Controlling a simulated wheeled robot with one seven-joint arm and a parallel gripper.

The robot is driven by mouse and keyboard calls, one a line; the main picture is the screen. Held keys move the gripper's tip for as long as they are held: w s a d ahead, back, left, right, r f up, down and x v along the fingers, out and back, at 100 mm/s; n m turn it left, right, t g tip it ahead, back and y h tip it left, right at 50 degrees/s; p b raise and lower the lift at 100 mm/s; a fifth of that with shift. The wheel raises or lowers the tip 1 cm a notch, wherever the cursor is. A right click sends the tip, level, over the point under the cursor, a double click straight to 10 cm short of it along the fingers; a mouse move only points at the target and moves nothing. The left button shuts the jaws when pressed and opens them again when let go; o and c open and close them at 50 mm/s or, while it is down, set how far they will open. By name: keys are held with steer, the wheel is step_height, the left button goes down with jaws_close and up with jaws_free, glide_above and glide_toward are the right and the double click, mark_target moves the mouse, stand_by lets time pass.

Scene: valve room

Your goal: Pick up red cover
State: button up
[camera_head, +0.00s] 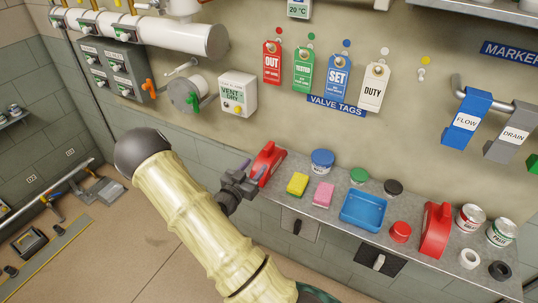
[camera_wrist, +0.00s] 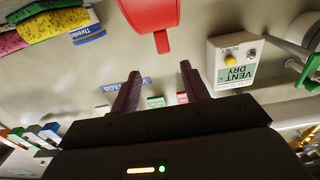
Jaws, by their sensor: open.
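A red cover (camera_head: 268,160) stands at the left end of the shelf in the head view. A second similar red cover (camera_head: 436,232) stands toward the right. My gripper (camera_head: 250,174) is open close beside the left cover; whether they touch cannot be told in this view. In the wrist view my gripper (camera_wrist: 160,70) has its two dark fingers apart with nothing between them. A red cover (camera_wrist: 152,16) shows just beyond the fingertips, cut off by the top edge, with a narrow tab (camera_wrist: 162,42) pointing toward the gap.
On the shelf (camera_head: 335,235) lie a yellow sponge (camera_head: 298,184), a pink sponge (camera_head: 323,193), a blue tray (camera_head: 345,218), a red lid (camera_head: 400,232) and several cans. A vent panel (camera_head: 237,94) and valve tags (camera_head: 322,75) are on the wall above.

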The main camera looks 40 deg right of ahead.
mark_target(265, 151)
steer(key=p+x, duration=0.2)
steer(key=x, duration=0.4)
steer(key=shift+r, duration=0.15)
steer(key=shift+w+d, duration=0.15)
steer(key=shift+d, duration=0.2)
steer(key=shift+w+d+p, duration=0.25)
steer(key=shift+d+p, duration=0.1)
steer(key=shift+p, duration=0.35)
steer(key=p+x, duration=0.1)
steer(key=x, duration=0.1)
steer(key=p+x, duration=0.1)
steer(key=x, duration=0.1)
steer(key=shift+w+p, duration=0.35)
jaws_close()
